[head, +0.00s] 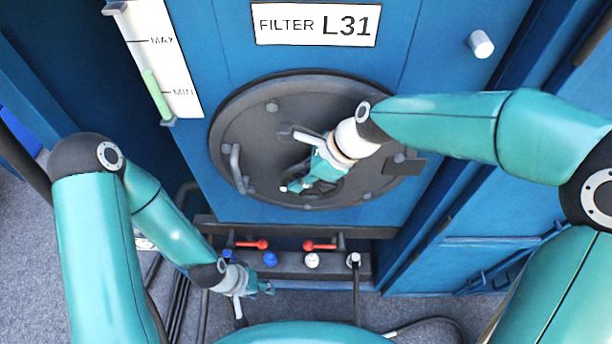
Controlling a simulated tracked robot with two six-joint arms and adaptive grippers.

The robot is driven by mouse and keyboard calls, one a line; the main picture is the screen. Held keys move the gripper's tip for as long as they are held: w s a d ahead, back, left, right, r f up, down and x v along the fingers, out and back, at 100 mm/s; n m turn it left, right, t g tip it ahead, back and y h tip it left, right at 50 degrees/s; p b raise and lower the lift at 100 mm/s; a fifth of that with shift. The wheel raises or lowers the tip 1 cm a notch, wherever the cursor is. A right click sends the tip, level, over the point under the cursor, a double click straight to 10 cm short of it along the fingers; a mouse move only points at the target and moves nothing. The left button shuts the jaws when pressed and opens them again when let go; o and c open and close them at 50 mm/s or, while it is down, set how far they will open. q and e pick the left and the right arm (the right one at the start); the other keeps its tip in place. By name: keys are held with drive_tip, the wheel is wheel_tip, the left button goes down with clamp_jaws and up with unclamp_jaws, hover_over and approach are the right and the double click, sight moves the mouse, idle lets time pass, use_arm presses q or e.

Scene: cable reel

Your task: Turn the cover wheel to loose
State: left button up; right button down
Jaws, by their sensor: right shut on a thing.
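The round dark grey cover (290,109) sits on the blue front panel under the label "FILTER L31". The cover wheel (326,187) is at the cover's lower middle and is mostly hidden behind my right gripper (293,161). My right gripper reaches in from the right and is shut on the wheel; the exact hold is partly hidden. My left gripper (268,288) hangs low at the left, below the red-handled valves and apart from the cover. Its fingers are small and I cannot tell whether they are open.
Two red levers (250,245) (320,246), a blue cap (270,259) and a white cap (312,260) stand on the ledge below the cover. A level gauge (163,65) is at upper left, a white knob (481,44) at upper right. Cables (180,300) run over the floor.

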drive_tip(key=shift+s+a+f, duration=0.1)
drive_tip(key=shift+f, duration=0.05)
drive_tip(key=c, duration=1.2)
unclamp_jaws()
drive_tip(key=shift+a, duration=0.1)
drive_tip(key=shift+d+r, duration=0.35)
drive_tip(key=shift+r, duration=0.2)
drive_tip(key=v, duration=1.1)
drive_tip(key=shift+a, duration=0.1)
